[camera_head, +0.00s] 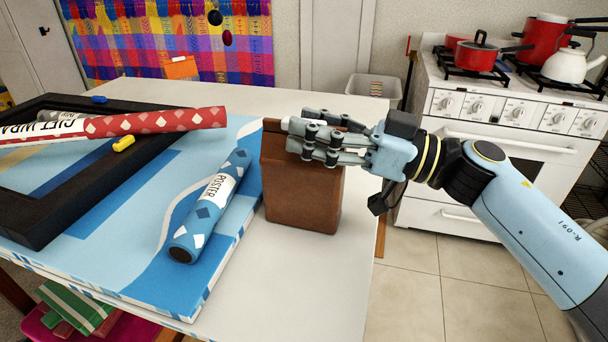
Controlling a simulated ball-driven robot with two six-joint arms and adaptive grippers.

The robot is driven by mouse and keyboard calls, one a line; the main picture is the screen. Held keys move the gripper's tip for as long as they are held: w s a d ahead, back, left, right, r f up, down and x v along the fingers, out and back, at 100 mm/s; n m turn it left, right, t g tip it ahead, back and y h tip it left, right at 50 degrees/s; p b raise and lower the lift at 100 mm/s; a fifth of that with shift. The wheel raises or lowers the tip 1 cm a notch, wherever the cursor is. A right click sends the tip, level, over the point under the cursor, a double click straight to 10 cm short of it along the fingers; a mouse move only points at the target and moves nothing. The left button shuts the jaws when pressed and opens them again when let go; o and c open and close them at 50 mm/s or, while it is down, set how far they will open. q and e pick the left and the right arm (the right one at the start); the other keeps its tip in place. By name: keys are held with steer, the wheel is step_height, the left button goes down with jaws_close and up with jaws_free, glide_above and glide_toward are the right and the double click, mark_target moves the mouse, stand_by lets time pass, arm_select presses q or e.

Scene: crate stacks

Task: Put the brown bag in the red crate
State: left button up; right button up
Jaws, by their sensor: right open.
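A brown bag (303,195), upright and box-shaped, stands on the white table near its right edge, beside a blue poster tube. My right gripper (305,142) reaches in from the right at the top of the bag. Its fingers are open and overlap the bag's upper part; I cannot tell whether they touch it. The fingers hide some of the bag's top. No crate that is clearly red shows; a pinkish-red container (36,324) is partly visible below the table at the lower left. My left gripper is not in view.
On the table (285,285) lie a blue poster tube (210,205), a red gift-wrap roll (160,123), a black frame (28,222) and a flat blue picture. A white stove (510,150) with red pots stands at the right. The table's front right is clear.

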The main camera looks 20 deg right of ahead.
steer(key=shift+x, duration=0.8)
steer(key=shift+d, duration=0.1)
jaws_close()
